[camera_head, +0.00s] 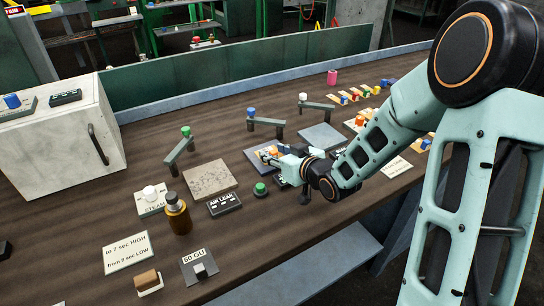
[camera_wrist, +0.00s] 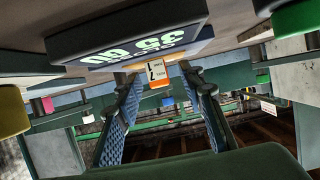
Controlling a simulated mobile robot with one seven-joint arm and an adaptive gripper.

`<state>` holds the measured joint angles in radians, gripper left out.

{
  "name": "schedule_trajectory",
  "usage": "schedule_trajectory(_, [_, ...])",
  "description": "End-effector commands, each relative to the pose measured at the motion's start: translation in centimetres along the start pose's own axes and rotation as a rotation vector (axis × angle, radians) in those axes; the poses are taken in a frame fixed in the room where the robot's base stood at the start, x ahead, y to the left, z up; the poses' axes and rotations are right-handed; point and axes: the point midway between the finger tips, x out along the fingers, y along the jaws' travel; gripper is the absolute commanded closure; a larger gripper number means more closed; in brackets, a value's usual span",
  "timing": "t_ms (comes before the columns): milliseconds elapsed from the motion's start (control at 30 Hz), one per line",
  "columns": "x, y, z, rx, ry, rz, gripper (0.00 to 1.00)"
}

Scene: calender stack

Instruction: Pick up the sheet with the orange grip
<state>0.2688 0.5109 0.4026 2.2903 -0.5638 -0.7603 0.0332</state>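A blue-grey sheet (camera_head: 253,155) lies on the brown table, and a small orange grip (camera_head: 275,149) shows at its right side. My gripper (camera_head: 283,161) is low over the table at this grip and hides part of it. In the wrist view my gripper (camera_wrist: 160,84) has its two fingers well apart. An orange block with a white label (camera_wrist: 158,75) shows in the gap between the fingertips, touching neither as far as I can see. A dark plate marked 35 GU (camera_wrist: 95,45) appears upside down just above it; I cannot tell whether they are joined.
A green button (camera_head: 260,188) and an AIR LEAK plate (camera_head: 224,204) sit near my gripper. A grey slab (camera_head: 321,136) and small levers stand behind.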

Motion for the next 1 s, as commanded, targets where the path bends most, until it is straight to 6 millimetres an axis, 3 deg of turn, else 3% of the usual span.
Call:
schedule_trajectory(333, [0.83, 0.04, 0.02, 0.0, -0.001, 0.001, 0.65])
schedule_trajectory(667, [0.81, 0.03, 0.02, 0.0, -0.001, 0.001, 1.0])
schedule_trajectory(1000, [0.82, 0.02, -0.1, -0.001, -0.001, 0.001, 1.0])
